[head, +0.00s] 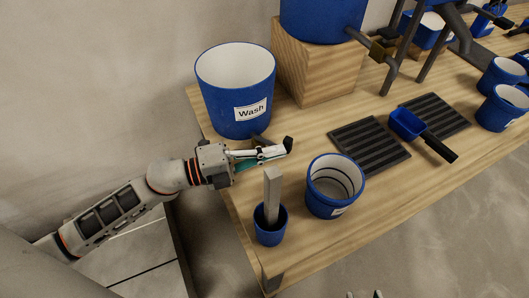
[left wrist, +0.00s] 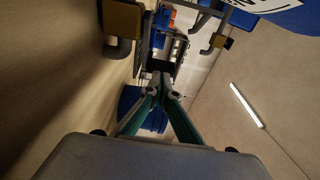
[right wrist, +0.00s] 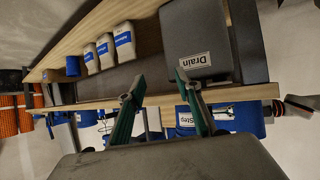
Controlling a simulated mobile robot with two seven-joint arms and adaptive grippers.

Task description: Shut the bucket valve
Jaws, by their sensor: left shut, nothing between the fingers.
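A blue bucket (head: 318,20) stands on a wooden block, with a dark pipe, a brass-coloured valve (head: 382,50) and a spout (head: 391,77) on its right side. Two brass-coloured valve bodies with spouts show in the left wrist view, one at upper left (left wrist: 122,17) and one at upper right (left wrist: 222,42); I cannot tell which bucket each belongs to. My left gripper (head: 287,146) is shut and empty, low in front of the blue Wash bucket (head: 222,95), left of the valve and apart from it. My right gripper (right wrist: 156,84) is open and empty.
A small blue cup (head: 270,233) with a grey bar and an open blue bucket (head: 323,200) stand near the left gripper. Dark ribbed mats (head: 368,145) and a blue scoop (head: 407,124) lie to the right. A grey Drain bin (right wrist: 195,45) shows in the right wrist view.

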